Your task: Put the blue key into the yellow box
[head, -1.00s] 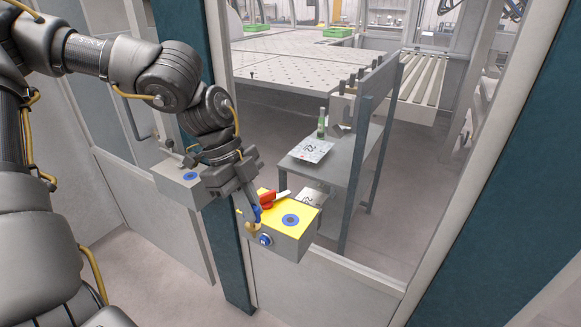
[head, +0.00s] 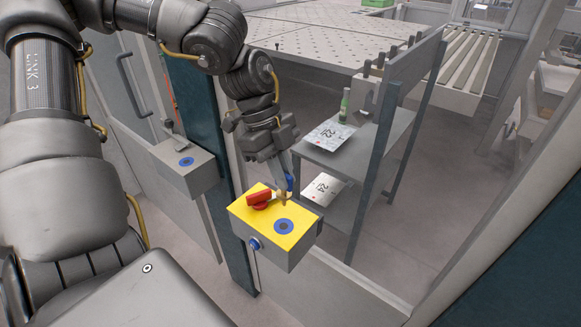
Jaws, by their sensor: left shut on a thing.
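The yellow box (head: 242,209) is a grey box with a yellow top, mounted on the post. Its top carries a red rotary switch (head: 261,199) and a round blue ring with a dark centre (head: 284,226). A blue button (head: 254,243) sits on its front face. My left gripper (head: 284,177) points down over the box's far edge and is shut on the blue key (head: 290,184). The key's brass-coloured lower part hangs close to the yellow top, just right of the red switch. I cannot tell whether it touches. My right gripper is out of view.
A grey box with a latch and blue ring (head: 186,161) is left of the post. A grey shelf stand (head: 370,155) behind holds sheets and a green bottle (head: 345,102). The teal post (head: 234,262) and a low pale panel are close by.

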